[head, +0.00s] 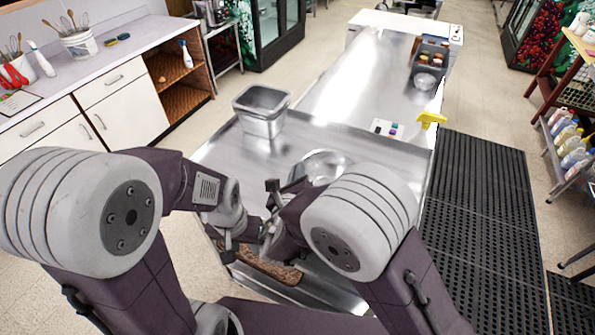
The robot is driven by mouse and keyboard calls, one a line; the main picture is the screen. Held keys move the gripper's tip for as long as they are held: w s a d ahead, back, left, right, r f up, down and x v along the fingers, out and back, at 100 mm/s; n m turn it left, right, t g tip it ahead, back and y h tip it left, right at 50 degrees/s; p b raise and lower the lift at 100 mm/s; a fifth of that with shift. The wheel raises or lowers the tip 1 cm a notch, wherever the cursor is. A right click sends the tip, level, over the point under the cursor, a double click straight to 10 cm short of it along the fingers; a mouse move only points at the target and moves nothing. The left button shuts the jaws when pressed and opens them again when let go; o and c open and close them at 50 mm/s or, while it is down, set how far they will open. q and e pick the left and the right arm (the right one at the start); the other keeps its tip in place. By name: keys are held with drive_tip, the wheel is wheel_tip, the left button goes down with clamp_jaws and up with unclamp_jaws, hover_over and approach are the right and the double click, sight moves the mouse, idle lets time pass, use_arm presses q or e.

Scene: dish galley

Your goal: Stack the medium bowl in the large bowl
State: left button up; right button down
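A shiny metal bowl (325,160) sits on the steel table, and its near side is hidden behind my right arm. I cannot tell whether another bowl is inside it. A smaller metal bowl (425,81) sits far back on the counter at the right; I cannot tell which size it is. My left gripper (229,246) points down near the table's front left edge, left of the near bowl. My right gripper (266,235) is close beside it, partly hidden by its own arm. The fingers of both are too small and covered to read.
A deep square steel pan (262,126) stands behind the grippers. A card with coloured pieces (387,128) and a yellow spray-bottle head (431,120) are at the right. A dark caddy (432,58) stands farther back. A brown, rough-looking strip (268,267) lies along the front edge.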

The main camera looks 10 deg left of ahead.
drive_tip(key=shift+w, duration=0.1)
idle(0.3)
drive_tip(key=c, duration=1.5)
unclamp_jaws()
drive_tip(key=shift+c, duration=0.2)
